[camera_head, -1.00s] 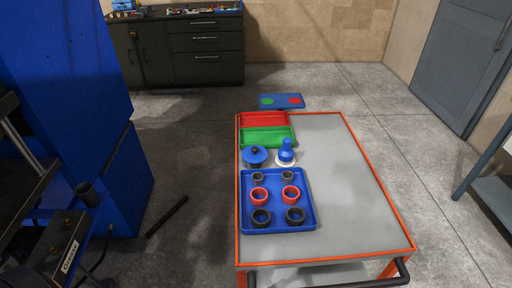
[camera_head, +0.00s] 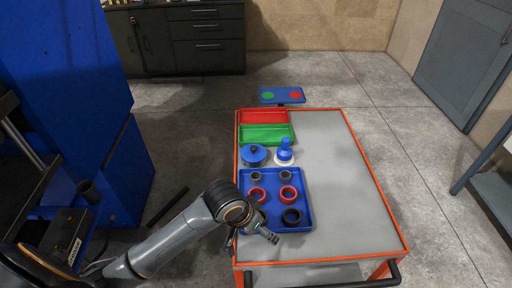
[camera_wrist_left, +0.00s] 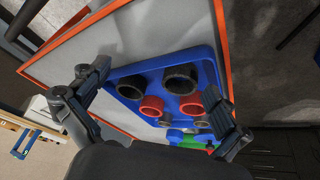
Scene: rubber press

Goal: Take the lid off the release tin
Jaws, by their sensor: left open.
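The release tin (camera_head: 254,158) is blue with a round lid (camera_head: 254,150) that has a dark knob. It stands on the grey table behind the blue tray, and its lid is on. My left gripper (camera_head: 262,234) is over the front left corner of the tray, in front of the tin and apart from it. In the left wrist view its two fingers (camera_wrist_left: 158,112) are spread wide with nothing between them at the tips. The tin cannot be made out clearly there. My right gripper is not in view.
A blue tray (camera_head: 306,222) holds grey, red and black rings. A blue and white bottle (camera_head: 285,152) stands right beside the tin. Green (camera_head: 266,141) and red (camera_head: 264,118) bins lie behind. The table's right side (camera_head: 350,190) is clear.

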